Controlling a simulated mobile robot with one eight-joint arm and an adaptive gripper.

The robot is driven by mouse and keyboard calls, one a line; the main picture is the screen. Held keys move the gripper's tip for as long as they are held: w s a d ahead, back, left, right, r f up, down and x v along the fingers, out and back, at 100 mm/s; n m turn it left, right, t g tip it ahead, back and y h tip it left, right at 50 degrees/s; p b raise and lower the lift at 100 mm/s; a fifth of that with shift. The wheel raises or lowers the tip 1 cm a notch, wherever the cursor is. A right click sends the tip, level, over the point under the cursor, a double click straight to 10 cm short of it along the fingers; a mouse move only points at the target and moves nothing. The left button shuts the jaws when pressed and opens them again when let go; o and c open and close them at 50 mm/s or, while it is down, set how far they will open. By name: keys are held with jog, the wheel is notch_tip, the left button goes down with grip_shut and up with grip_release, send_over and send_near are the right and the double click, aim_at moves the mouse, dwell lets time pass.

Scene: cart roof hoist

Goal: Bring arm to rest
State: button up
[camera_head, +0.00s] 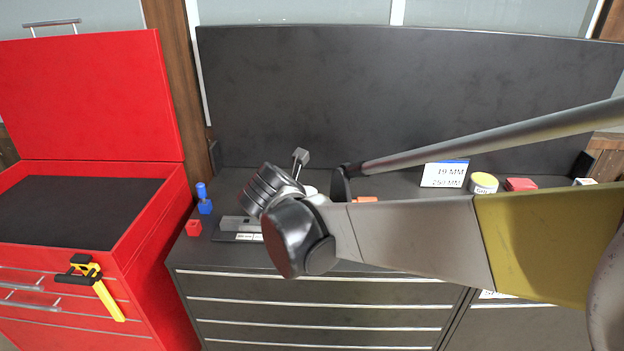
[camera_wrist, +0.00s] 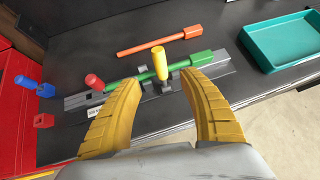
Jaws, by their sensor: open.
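My gripper (camera_wrist: 162,84) is open, its two yellow fingers spread wide with nothing held between them. It is above the dark workbench (camera_wrist: 150,130) in the wrist view. Beyond and between the fingertips is a grey fixture (camera_wrist: 75,101) with a green bar (camera_wrist: 120,83) lying along it and a yellow-handled part (camera_wrist: 159,62) standing up at it. Whether the fingertips touch anything I cannot tell for sure; no contact shows. In the head view my arm reaches in from the right over the bench, and the gripper's fingers are hidden behind my wrist.
A teal tray (camera_wrist: 250,43) is at right. A red cart (camera_head: 140,225) with raised lid stands left.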

jog(key=s+d+m+g+b, duration=0.1)
jog(key=s+d+m+g, duration=0.1)
jog(key=s+d+m, duration=1)
jog(key=s+d+f+m+y, duration=0.1)
jog(key=s+d+m, duration=0.1)
jog(key=s+m, duration=0.2)
jog(key=s+d+f+m+y+b, duration=0.1)
jog(key=s+d+f+m, duration=0.1)
jog(key=m, duration=0.8)
jog(key=s+d+f+m, duration=0.1)
jog(key=s+d+m, duration=0.3)
jog(key=s+m, duration=0.2)
jog(key=shift+s+d+f+m+y, duration=0.25)
jog(key=shift+m+y, duration=0.15)
jog(key=shift+m, duration=0.5)
